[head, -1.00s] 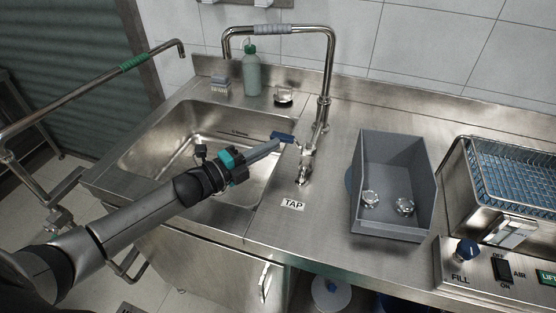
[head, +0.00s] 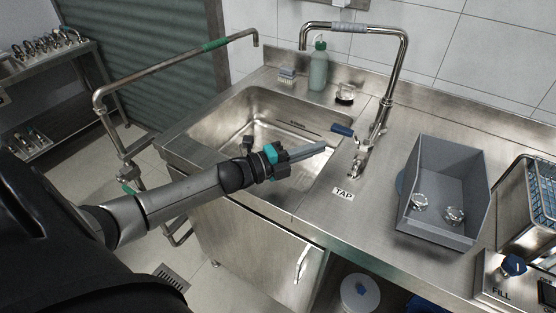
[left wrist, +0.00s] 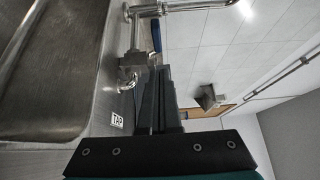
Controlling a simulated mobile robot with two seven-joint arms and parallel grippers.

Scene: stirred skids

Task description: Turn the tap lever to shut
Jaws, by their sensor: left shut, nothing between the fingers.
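The tap lever has a blue handle (head: 343,130) that sticks out left from the steel tap (head: 360,160), over the sink's right rim. A TAP label (head: 343,194) is on the counter in front of it. My left gripper (head: 323,147) is shut and empty, over the right side of the sink. Its tip is just left of and nearer than the handle, with a small gap in the picture. In the left wrist view the handle (left wrist: 156,36) shows beyond the tips of my left gripper (left wrist: 160,72). My right gripper is not in view.
The sink basin (head: 245,112) lies under my left arm. A tall spout (head: 402,65) rises by the tap. A grey bin (head: 482,195) with two clear knobs stands to the right.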

